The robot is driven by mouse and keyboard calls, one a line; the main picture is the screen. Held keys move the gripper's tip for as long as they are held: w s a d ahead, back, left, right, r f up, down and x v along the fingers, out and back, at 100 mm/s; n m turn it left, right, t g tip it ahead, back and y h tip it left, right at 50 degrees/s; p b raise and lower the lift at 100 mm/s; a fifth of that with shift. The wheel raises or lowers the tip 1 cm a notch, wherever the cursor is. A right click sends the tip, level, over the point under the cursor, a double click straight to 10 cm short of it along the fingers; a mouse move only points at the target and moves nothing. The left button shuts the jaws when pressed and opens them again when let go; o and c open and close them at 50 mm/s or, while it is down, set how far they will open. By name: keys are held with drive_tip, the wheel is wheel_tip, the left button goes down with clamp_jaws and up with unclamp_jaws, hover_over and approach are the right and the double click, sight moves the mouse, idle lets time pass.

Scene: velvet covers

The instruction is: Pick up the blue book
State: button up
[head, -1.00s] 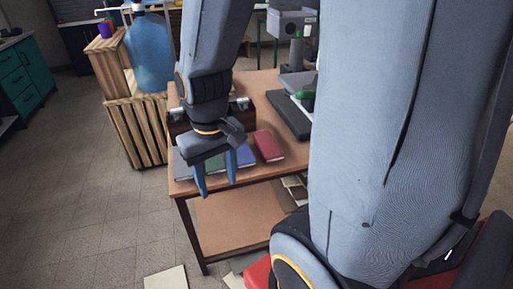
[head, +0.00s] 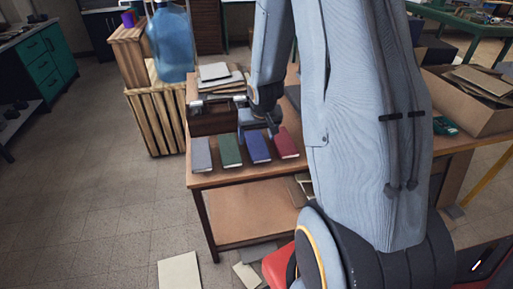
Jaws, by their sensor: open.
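The blue book (head: 258,150) lies on the brown table (head: 225,178) near its front edge, between a green book (head: 230,151) on the left and a red book (head: 286,144) on the right. A grey book (head: 202,155) lies at the left end of the row. My gripper (head: 257,132) is open and empty, pointing down over the far end of the blue book. Its fingers overlap that end in the picture; I cannot tell whether they touch it. My arm hides part of the table behind.
A dark box (head: 211,122) stands behind the books, with stacked papers (head: 217,78) further back. A wooden crate (head: 158,125) is left of the table. A cardboard box (head: 468,98) is at the right. Loose sheets (head: 179,271) lie on the floor.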

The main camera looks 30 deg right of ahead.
sight(257, 144)
drive_tip(key=x, duration=0.5)
drive_tip(key=shift+w+d+f+b, duration=0.2)
drive_tip(key=shift+d+b, duration=0.1)
drive_tip(key=shift+d, duration=0.15)
drive_tip(key=shift+c, duration=0.6)
drive_tip(key=c, duration=1.1)
drive_tip(key=shift+r, duration=0.1)
drive_tip(key=shift+c, duration=0.2)
